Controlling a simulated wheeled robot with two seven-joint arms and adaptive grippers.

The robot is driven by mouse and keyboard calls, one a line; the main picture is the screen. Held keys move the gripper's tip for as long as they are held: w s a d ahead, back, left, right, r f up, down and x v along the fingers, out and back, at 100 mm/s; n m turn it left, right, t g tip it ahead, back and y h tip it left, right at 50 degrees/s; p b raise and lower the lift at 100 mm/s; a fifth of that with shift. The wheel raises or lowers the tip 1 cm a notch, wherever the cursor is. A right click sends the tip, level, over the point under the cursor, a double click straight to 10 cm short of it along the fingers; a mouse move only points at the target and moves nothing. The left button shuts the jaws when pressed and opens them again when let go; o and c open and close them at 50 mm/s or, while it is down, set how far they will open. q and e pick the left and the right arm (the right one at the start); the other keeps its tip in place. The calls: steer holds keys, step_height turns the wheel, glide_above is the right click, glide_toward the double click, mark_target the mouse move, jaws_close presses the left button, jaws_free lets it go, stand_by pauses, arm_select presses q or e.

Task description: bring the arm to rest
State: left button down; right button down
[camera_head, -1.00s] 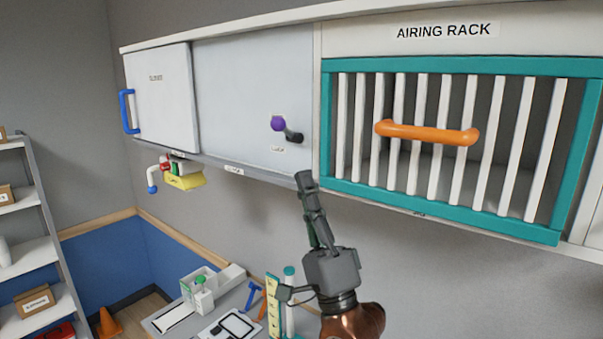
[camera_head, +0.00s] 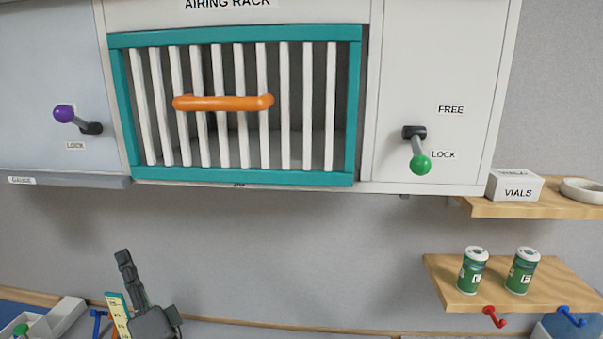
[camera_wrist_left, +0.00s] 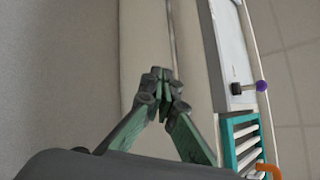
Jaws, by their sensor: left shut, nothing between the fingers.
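My left gripper (camera_head: 125,262) is at the lower left of the head view, pointing up, below the wall cabinet and apart from it. In the left wrist view its fingertips (camera_wrist_left: 161,74) meet with nothing between them. The airing rack (camera_head: 240,176) has a teal frame, white bars and an orange handle (camera_head: 222,103). It is closed, and the handle also shows at the bottom of the left wrist view (camera_wrist_left: 268,168). My right gripper is in neither current view.
A purple-knobbed lever (camera_head: 64,114) and a green-knobbed lever (camera_head: 420,165) stick out from the cabinet. Shelves at right hold a vials box (camera_head: 515,187) and two green cans (camera_head: 473,270). A yellow-green strip (camera_head: 118,314) stands beside my left gripper. The wall below the rack is clear.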

arm_select(q)
steer(key=s+a+f+n+g+h, duration=0.1)
steer(key=a+f+g+h, duration=0.3)
steer(key=f, duration=1.5)
steer(key=a+f+n+g+h, duration=0.1)
steer(key=a+f+h, duration=0.3)
steer(key=f, duration=1.4)
steer(key=s+d+f+n+g+h, duration=0.2)
steer(key=s+d+f+g+h, duration=0.1)
steer(key=s+f, duration=0.6)
steer(key=s+d+f+n+g+h, duration=0.1)
steer(key=s+d+f+g+h, duration=0.15)
steer(key=s+f, duration=0.65)
steer(key=s+d+f+n+g+h, duration=0.2)
steer(key=s+d+f+g+h, duration=0.15)
steer(key=s+f, duration=0.55)
step_height(320, 180, down, 31)
steer(key=g+b, duration=0.1)
steer(key=b, duration=0.2)
steer(key=s+f+m+g+b, duration=0.1)
steer(key=s+f+b, duration=0.1)
steer(key=s+f, duration=1.7)
step_height(320, 180, down, 4)
steer(key=shift+s+d+r+g+b, duration=0.25)
steer(key=shift+s+g+b, duration=0.05)
steer(key=shift+b, duration=0.1)
